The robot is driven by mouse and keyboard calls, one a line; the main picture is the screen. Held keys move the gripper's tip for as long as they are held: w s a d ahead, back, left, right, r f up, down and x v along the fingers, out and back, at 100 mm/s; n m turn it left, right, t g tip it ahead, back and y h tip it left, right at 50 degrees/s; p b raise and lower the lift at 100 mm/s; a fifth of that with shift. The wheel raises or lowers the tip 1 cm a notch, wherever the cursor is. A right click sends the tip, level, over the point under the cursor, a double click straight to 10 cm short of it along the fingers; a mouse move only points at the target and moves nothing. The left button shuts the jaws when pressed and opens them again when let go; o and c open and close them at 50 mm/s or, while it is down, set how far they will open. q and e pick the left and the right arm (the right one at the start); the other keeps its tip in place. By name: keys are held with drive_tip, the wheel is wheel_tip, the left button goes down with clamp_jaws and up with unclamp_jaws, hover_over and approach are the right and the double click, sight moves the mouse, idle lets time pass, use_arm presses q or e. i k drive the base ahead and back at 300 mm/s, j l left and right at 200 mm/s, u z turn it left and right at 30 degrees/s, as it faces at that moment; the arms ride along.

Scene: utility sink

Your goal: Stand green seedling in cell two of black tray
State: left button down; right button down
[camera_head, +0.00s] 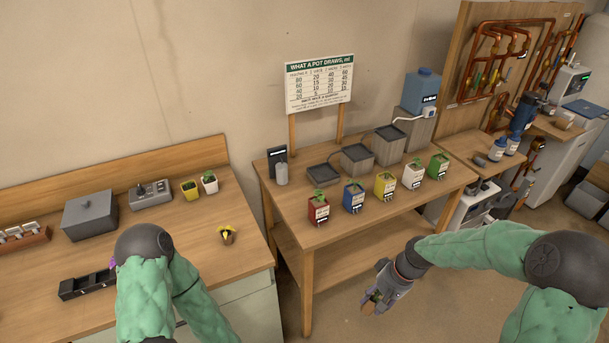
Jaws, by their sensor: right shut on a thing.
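The black tray (75,289) lies on the left bench, a row of dark cells with its right end hidden behind my left arm. A small purple thing (112,263) shows at that end, mostly hidden. My right gripper (370,303) is low in front of the middle table, far right of the tray. It is shut on a small brownish-green thing (376,296), likely the green seedling, partly hidden by the fingers. My left gripper is not seen; only the left arm shows.
A yellow seedling (228,234) lies on the left bench, right of my left arm. A grey box (90,215) stands behind the tray. Several coloured pots, including a green pot (438,165), stand on the middle table (290,207). A floor gap separates bench and table.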

sight(104, 277)
drive_tip(key=u, duration=0.5)
drive_tip(key=j+u, duration=0.1)
drive_tip(key=u, duration=0.85)
drive_tip(key=i+j+u, duration=0.1)
drive_tip(key=u, duration=0.85)
